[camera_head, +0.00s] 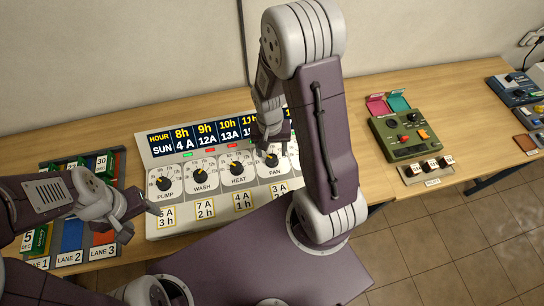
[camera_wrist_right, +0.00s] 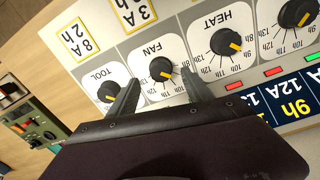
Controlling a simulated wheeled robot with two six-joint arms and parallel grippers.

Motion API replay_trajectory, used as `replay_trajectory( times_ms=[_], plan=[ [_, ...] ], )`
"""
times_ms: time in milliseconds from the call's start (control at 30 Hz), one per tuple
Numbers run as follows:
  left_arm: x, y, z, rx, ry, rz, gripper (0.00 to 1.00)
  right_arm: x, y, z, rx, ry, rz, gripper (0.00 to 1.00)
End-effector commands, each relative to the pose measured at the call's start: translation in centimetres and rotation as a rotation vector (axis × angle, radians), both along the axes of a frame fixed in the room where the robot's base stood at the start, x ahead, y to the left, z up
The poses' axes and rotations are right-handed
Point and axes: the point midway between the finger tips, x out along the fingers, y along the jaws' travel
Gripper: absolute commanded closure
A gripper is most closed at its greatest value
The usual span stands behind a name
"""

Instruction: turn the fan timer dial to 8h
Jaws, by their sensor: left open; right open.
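The white timer panel (camera_head: 150,225) stands on the wooden table with a row of black dials. The fan dial (camera_head: 271,160) has a black knob and a yellow pointer; it also shows upside down in the right wrist view (camera_wrist_right: 160,68). There its pointer aims to the lower right; I cannot tell its exact hour mark. My right gripper (camera_head: 270,138) is open over the fan dial. In the right wrist view its two fingers (camera_wrist_right: 161,76) appear on either side of the knob; contact is not clear. My left gripper (camera_head: 148,203) is open and empty near the panel's lower left.
The pump (camera_head: 164,184), wash (camera_head: 199,176) and heat (camera_head: 236,168) dials sit left of the fan dial. The tool dial (camera_wrist_right: 108,92) shows in the wrist view. Coloured lane trays (camera_head: 72,235) lie left, a green device (camera_head: 405,135) right. Table between panel and device is clear.

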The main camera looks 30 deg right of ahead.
Motion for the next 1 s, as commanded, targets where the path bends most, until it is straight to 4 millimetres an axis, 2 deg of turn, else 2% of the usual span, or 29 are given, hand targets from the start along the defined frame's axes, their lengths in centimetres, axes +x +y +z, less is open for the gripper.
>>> replay_trajectory(
  times_ms=[100, 233, 367, 567, 600, 800, 1000],
  plan=[
    [0.0, 0.0, 0.0, 0.000, 0.000, 0.000, 0.41, -0.2, -0.1, -2.6, 0.000, 0.007, 0.002, 0.41],
    [0.0, 0.0, -0.1, 0.000, 0.000, 0.000, 0.41, -0.1, -0.1, -4.5, 0.000, 0.002, 0.002, 0.41],
    [0.0, 0.0, -0.2, 0.000, 0.000, 0.000, 0.41, -0.1, -0.1, -5.2, 0.001, 0.000, 0.001, 0.41],
    [0.0, 0.0, -0.1, 0.000, 0.000, 0.000, 0.41, 0.0, -0.1, -5.3, 0.000, -0.002, 0.001, 0.41],
    [0.0, 0.0, -0.1, 0.000, 0.000, 0.000, 0.41, 0.0, -0.1, -5.3, 0.000, -0.002, 0.001, 0.44],
    [0.0, 0.0, -0.1, 0.000, 0.000, 0.000, 0.41, 0.0, -0.1, -5.3, 0.000, -0.002, 0.001, 1.00],
    [0.0, 0.0, -0.1, 0.000, 0.000, 0.000, 0.41, 0.0, -0.1, -5.3, 0.000, -0.002, 0.015, 1.00]
  ],
)
